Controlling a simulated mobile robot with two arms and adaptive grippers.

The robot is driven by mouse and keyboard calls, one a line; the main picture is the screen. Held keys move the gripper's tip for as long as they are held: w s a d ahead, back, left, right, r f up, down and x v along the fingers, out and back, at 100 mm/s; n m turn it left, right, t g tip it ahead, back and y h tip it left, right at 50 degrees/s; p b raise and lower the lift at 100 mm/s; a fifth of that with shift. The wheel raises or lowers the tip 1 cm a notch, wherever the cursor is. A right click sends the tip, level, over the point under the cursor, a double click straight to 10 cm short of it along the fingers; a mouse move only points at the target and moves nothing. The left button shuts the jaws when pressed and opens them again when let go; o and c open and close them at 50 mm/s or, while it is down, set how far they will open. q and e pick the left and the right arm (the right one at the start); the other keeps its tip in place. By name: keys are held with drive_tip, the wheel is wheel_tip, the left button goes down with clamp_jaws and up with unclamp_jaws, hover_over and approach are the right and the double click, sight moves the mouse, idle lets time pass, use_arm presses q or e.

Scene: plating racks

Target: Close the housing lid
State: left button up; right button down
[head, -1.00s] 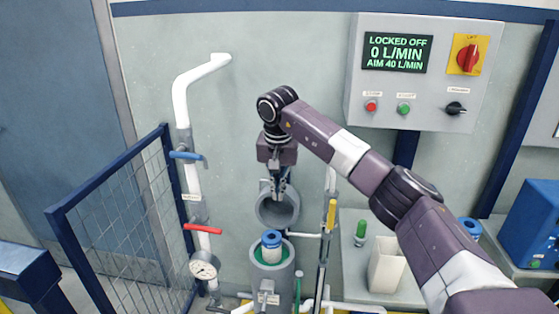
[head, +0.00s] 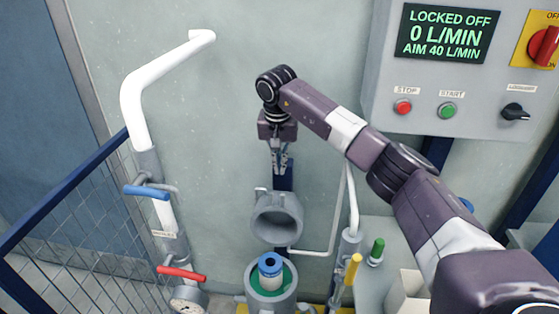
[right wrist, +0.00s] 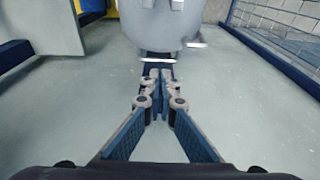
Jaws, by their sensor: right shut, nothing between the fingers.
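The housing lid (head: 277,232) is a grey round cap, swung up so its hollow side faces me. It stands open above and behind the grey cylindrical housing (head: 257,302). A white cartridge with a blue top (head: 269,264) stands in the housing, inside a green ring. My right gripper (head: 280,170) points down just above the lid's upper edge. It is shut and empty, with a small visible gap to the lid. In the right wrist view its fingers (right wrist: 160,88) come together below a grey rounded part (right wrist: 155,28), probably the lid or housing. My left gripper is not in view.
A white pipe with a blue-handled valve (head: 146,192) and a red-handled valve (head: 181,272) stands left, beside a mesh fence (head: 70,240). A yellow handle (head: 352,268) is right of the housing. A control panel (head: 450,75) reads locked off, 0 L/MIN.

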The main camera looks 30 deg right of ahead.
sight(281, 180)
drive_tip(key=f, duration=0.2)
drive_tip(key=f+p, duration=0.1)
drive_tip(key=f, duration=0.1)
drive_tip(key=w+f, duration=0.1)
drive_tip(key=f, duration=0.1)
drive_tip(key=shift+d+f, duration=0.3)
drive_tip(key=shift+d, duration=0.1)
drive_tip(key=shift+d, duration=0.15)
